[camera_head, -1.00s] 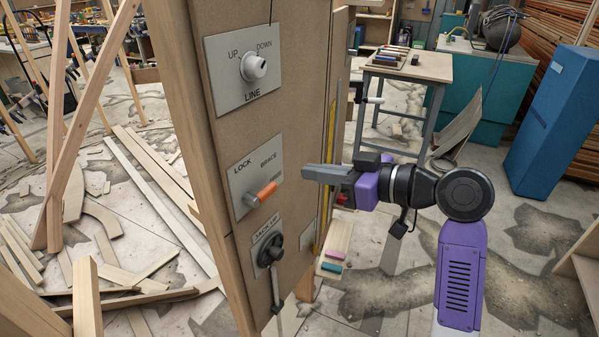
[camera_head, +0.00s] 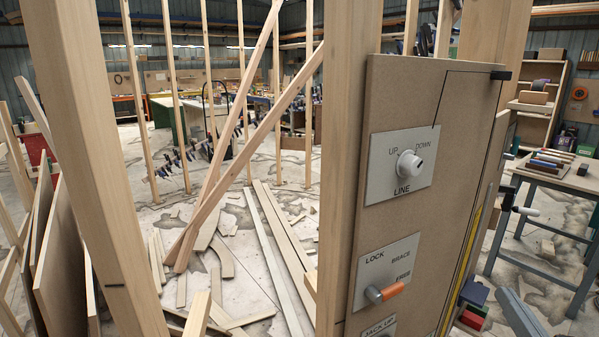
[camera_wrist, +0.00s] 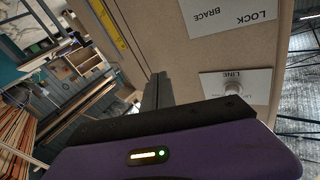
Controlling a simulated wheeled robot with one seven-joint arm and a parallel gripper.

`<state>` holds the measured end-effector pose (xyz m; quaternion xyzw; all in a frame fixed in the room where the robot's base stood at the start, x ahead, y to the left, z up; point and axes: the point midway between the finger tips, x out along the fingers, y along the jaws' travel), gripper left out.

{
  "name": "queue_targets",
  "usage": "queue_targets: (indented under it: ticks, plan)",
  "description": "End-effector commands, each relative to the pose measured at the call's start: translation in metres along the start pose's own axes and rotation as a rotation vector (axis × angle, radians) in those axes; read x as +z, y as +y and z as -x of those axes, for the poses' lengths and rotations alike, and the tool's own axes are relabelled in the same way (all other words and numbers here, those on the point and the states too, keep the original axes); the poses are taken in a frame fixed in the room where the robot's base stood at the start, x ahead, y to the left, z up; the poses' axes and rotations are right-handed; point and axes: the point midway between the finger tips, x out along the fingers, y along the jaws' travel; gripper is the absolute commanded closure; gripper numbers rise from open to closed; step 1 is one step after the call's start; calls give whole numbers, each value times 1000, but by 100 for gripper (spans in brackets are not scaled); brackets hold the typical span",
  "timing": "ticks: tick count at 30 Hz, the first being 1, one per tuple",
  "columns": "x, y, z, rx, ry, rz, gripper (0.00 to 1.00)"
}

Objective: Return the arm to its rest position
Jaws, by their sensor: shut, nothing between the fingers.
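My gripper (camera_wrist: 159,82) shows in the wrist view, with its dark fingers together and nothing between them. The purple wrist housing fills the bottom of that view. The fingers are in front of or beside the brown panel (camera_wrist: 130,22); the gap to it cannot be told. In the head view, the panel (camera_head: 420,90) carries a white LINE knob (camera_head: 409,164) and a lever with an orange handle (camera_head: 390,291). The lower JACK UP plate (camera_head: 379,327) is cut off by the picture edge. A grey shape at the lower right of the head view may be part of my arm.
Wooden posts (camera_head: 95,150) stand left of and beside the panel. Loose boards (camera_head: 275,250) lie on the floor behind. A small table (camera_head: 555,180) with tools stands at the right. In the wrist view, a yellow strip (camera_wrist: 108,25) runs along the panel.

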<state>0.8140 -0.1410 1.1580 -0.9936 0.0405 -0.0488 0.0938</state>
Motion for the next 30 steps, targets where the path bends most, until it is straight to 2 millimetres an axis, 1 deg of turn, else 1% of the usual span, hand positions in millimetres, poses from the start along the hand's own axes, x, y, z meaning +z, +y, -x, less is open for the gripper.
queue_targets:
  ticks: [1, 5, 9, 14, 15, 20, 27, 30]
  plan:
    - [16, 0, 16, 27, 0, -2, 100]
    - [39, -2, 54, 81, 23, 10, 100]
    - [61, -10, 99, 110, 32, 36, 100]
    - [80, -25, 152, 111, 22, 74, 100]
    - [84, -29, 165, 107, 16, 84, 100]
    - [98, -48, 218, 76, -25, 126, 100]
    - [119, -73, 298, 5, -154, 183, 100]
    - [131, -78, 328, -20, -238, 197, 100]
